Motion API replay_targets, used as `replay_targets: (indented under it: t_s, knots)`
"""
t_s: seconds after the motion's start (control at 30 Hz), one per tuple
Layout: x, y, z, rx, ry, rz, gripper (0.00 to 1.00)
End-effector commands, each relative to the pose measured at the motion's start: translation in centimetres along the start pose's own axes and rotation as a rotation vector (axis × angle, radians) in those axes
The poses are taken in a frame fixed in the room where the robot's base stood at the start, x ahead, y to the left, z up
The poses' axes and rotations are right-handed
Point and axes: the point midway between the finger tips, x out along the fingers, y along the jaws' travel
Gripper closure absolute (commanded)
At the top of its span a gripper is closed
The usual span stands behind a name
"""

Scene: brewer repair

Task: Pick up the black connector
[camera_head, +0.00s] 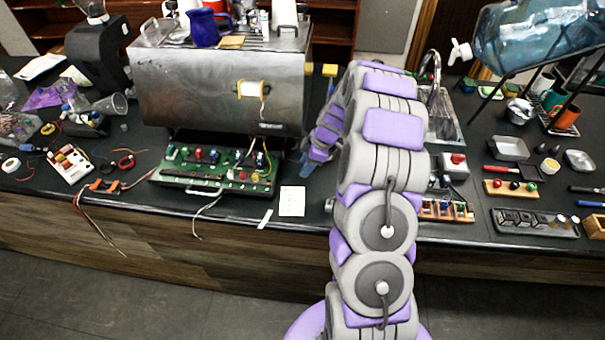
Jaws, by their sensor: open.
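I cannot pick out the black connector with certainty. A green circuit board (215,187) lies on the dark counter in front of the steel machine, with several small red, green, blue and dark parts on it, too small to tell apart. My gripper (305,160) is at the end of my purple and grey arm, right of the board's right end and near the machine's lower right corner. It points down and appears empty and open. My arm hides part of the counter behind it.
The steel machine (222,90) stands behind the board. A white card (292,201) lies right of the board. Loose wires (100,225) hang over the counter's front edge at left. A black tray (535,223) and a wooden block with knobs (510,189) stand at right.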

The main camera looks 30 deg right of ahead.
Motion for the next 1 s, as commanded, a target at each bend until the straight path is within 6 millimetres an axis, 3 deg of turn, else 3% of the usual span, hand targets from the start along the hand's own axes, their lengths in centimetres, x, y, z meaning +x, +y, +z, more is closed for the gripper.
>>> replay_targets:
  t_s: [0.13, 0.43, 0.9, 1.0]
  knots:
    - [1.8, 0.1, 0.3, 0.001, 0.002, -0.002, 0.53]
    - [2.1, 0.2, 0.3, 0.000, 0.002, 0.001, 0.53]
    - [2.1, 0.1, 0.2, 0.000, 0.002, 0.000, 0.98]
    - [2.1, 0.1, 0.3, 0.000, 0.002, 0.000, 1.00]
